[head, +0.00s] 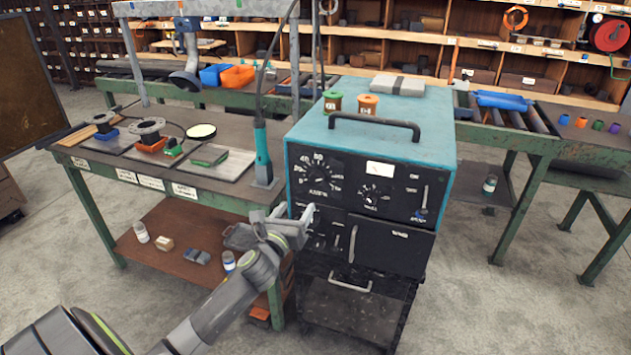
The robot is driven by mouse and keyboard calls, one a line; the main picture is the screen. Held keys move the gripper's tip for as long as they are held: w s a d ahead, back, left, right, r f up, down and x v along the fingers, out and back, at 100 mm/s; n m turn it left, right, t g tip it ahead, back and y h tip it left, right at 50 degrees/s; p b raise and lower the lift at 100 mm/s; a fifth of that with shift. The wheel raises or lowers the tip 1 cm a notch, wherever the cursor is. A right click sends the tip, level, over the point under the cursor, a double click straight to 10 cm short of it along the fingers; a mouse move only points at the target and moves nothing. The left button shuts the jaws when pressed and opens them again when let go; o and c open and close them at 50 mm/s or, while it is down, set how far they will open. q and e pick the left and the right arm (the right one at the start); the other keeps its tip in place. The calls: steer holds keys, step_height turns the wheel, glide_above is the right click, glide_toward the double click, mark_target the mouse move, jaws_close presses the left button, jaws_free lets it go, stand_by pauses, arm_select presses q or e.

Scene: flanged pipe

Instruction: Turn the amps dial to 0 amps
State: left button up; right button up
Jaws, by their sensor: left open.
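The welding machine (395,135) is a teal box with a black front panel on a dark cart. The large dial at the panel's upper left, with numbers around it and small lettering below that seems to read amperes, is the amps dial (318,178). Its exact setting is too small to read. A smaller dial (371,196) sits to its right under a white meter. My left gripper (305,214) is open, just below the amps dial at the panel's left edge, and appears empty. It hides part of the lower left controls. My right gripper is not in view.
A green-framed workbench (190,170) with flanges and plates stands close on the left. A teal torch (262,152) stands at its right corner. Two spools (368,104) and a handle (375,122) are on the machine's top. The floor (475,290) to the right is clear.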

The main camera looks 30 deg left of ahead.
mark_target(315, 179)
arm_select(q)
steer(key=x, duration=1.3)
steer(key=shift+w+d+b, duration=0.1)
steer(key=shift+w+b, duration=0.2)
steer(key=shift+w, duration=0.1)
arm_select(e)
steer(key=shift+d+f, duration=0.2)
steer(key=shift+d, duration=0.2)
arm_select(q)
steer(key=shift+c, duration=0.5)
steer(key=c, duration=0.9)
